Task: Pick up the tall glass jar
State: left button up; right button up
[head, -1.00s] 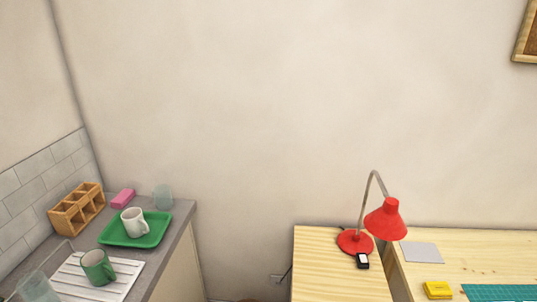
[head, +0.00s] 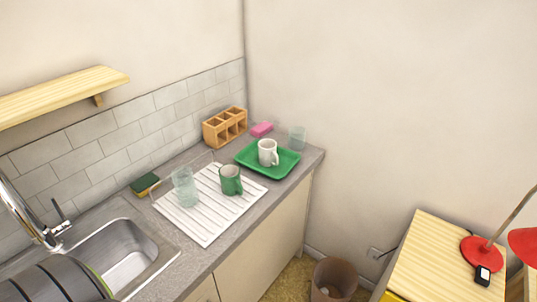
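Two clear glass vessels are in the head view. One glass vessel (head: 185,188) stands on the white ribbed draining board (head: 205,223), left of a green mug (head: 230,180). It looks like the taller of the two. The other glass vessel (head: 296,139) stands at the back right of the counter, behind the green tray (head: 284,169). I cannot tell for sure which one is the tall glass jar. Neither of my grippers is in view.
A white mug (head: 268,153) stands on the green tray. A wooden divided box (head: 225,128), a pink block (head: 262,129) and a sponge (head: 145,184) line the wall. A sink (head: 124,255) with a tap is at left. A waste bin (head: 333,280) stands on the floor.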

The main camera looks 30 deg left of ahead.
aim_at(186, 189)
jog(key=u, duration=1.7)
